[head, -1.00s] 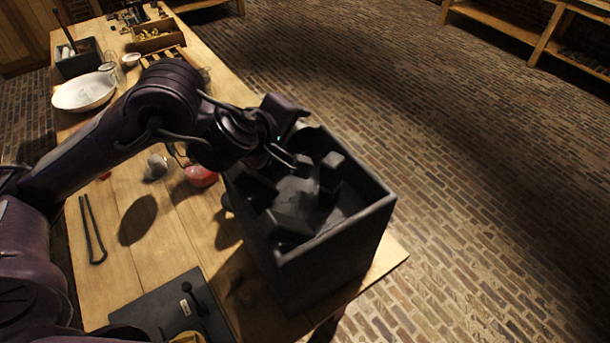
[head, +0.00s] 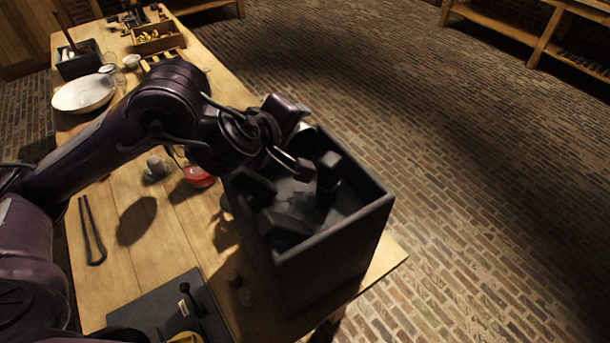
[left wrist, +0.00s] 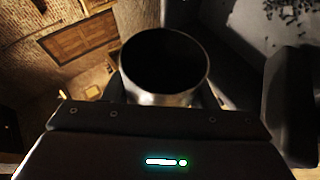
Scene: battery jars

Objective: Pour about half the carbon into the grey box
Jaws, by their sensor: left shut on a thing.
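The grey box (head: 335,262) is a deep, open, dark box on the right part of the table. Several large dark blocks (head: 328,172) stand inside it. My left gripper (head: 298,142) is over the box's far left part, shut on a round vessel. In the left wrist view the vessel (left wrist: 163,98) shows a shiny metallic wall and a round mouth with a black inside. I cannot tell how much carbon is in it. Small dark bits of carbon (left wrist: 287,14) lie scattered on a grey surface at upper right there. My right gripper is not in view.
A red round thing (head: 198,177) and a small grey object (head: 156,167) stand left of the box. Black tongs (head: 91,232) lie at left, and a dark mat (head: 160,308) lies in front. A white basin (head: 84,93) stands farther back.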

